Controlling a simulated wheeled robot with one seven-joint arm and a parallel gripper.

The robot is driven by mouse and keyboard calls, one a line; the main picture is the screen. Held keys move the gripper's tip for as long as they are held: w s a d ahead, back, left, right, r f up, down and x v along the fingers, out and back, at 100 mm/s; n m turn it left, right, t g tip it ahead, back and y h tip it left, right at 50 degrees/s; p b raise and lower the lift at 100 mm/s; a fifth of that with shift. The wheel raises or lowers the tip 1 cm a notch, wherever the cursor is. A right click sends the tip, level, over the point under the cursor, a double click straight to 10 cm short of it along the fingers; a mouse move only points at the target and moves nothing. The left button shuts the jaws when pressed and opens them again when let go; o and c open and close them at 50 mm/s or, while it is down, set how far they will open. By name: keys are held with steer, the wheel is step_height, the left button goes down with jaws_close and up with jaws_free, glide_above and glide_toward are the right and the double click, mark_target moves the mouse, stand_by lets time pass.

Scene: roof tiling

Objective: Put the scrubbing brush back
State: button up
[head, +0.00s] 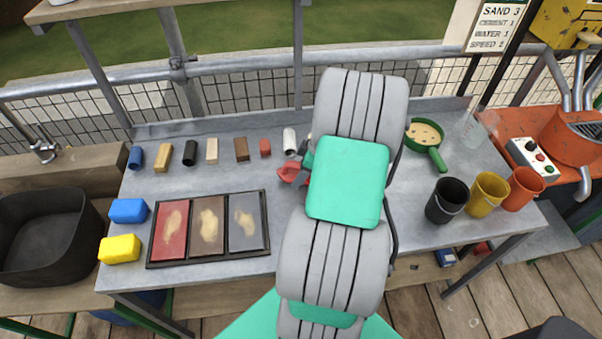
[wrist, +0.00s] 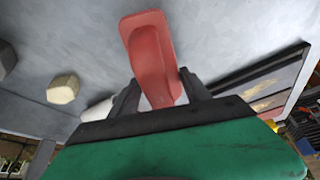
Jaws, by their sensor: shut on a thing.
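My gripper (head: 303,172) is over the grey worktop, just right of the tray of colour panels, partly hidden by my arm. It is shut on a red object (head: 288,173). In the wrist view the red object (wrist: 148,45) is long and rounded, with a raised rim and a narrower end between the fingers (wrist: 160,92). It may be the scrubbing brush, but no bristles show. I cannot tell whether it touches the worktop.
The panel tray (head: 208,229) lies left of my gripper. Several small blocks and cylinders, including a white cylinder (head: 289,141), line the back. Blue (head: 128,211) and yellow (head: 120,249) sponges lie left. A green pan (head: 425,135) and cups, one black (head: 447,201), stand right.

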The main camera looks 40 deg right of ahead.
steer(key=o, duration=1.5)
steer(key=shift+f, duration=0.1)
steer(key=shift+c, duration=0.2)
steer(key=b+v, duration=0.1)
steer(key=v, duration=1.1)
steer(key=shift+a, duration=0.1)
steer(key=w+a+r+m, duration=0.1)
steer(key=w+a+r, duration=0.25)
steer(key=a, duration=0.55)
steer(key=s+a+r+m+h, duration=0.1)
steer(key=s+a+m, duration=0.1)
steer(key=a, duration=0.8)
steer(key=s+a+r+m+h, duration=0.1)
steer(key=s+a+m, duration=0.2)
steer(key=a, duration=0.8)
steer(key=shift+h, duration=0.3)
steer(key=shift+s+r, duration=0.1)
